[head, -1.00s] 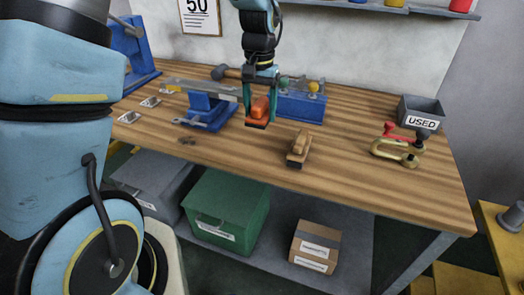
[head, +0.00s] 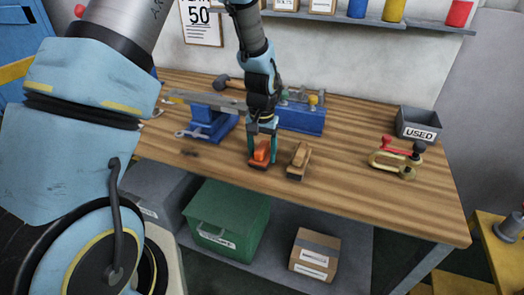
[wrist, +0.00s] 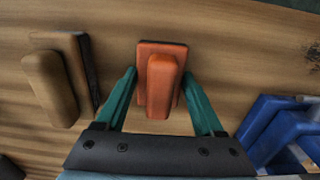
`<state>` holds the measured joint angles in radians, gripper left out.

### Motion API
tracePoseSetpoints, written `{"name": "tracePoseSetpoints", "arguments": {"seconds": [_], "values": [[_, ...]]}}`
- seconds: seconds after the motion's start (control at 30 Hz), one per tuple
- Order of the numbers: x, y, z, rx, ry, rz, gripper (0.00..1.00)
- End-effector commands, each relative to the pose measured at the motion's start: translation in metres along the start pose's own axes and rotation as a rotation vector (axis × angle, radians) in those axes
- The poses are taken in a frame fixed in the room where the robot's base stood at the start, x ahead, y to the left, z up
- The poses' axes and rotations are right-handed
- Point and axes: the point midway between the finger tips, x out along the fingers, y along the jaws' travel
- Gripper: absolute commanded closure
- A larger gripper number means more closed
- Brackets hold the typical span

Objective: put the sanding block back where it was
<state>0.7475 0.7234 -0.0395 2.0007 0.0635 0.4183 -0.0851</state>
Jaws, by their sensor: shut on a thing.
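An orange sanding block (head: 260,155) with a raised grip sits between the teal fingers of my gripper (head: 262,152), which is shut on it. In the wrist view the orange block (wrist: 162,80) lies between the two fingertips (wrist: 162,88), flat side down over the wood. It is low over the bench top; I cannot tell whether it touches. A similar tan wooden block (head: 298,160) with a dark base rests on the bench just right of it. In the wrist view this wooden block (wrist: 52,88) is to the left, apart from the orange one.
Behind are a blue vise (head: 210,122) and a blue tool rack (head: 302,118). A brass clamp with red handle (head: 397,162) and a grey bin marked USED (head: 418,122) stand at the right. The bench (head: 370,205) is clear along its front right.

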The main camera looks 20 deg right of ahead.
Motion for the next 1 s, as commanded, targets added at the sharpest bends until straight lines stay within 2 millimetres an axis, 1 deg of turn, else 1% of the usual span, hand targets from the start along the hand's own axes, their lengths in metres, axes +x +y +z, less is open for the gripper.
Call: {"name": "tracePoseSetpoints", "arguments": {"seconds": [0.13,0.17,0.4,0.43,0.63,0.77,0.87,1.0], "values": [[0.004,0.0,0.0,0.0,0.0,0.0,1.0],[0.004,0.0,0.0,0.0,0.0,0.0,0.29],[0.003,0.0,0.0,0.0,0.0,0.0,0.02],[0.003,0.0,0.0,0.0,0.0,0.0,0.0],[0.003,0.0,0.0,0.0,0.0,0.0,0.0],[-0.003,0.0,-0.001,0.0,0.001,0.0,0.0],[-0.012,0.0,-0.001,0.0,0.005,0.0,0.0],[-0.037,0.0,-0.002,0.0,0.007,0.0,0.0]]}}
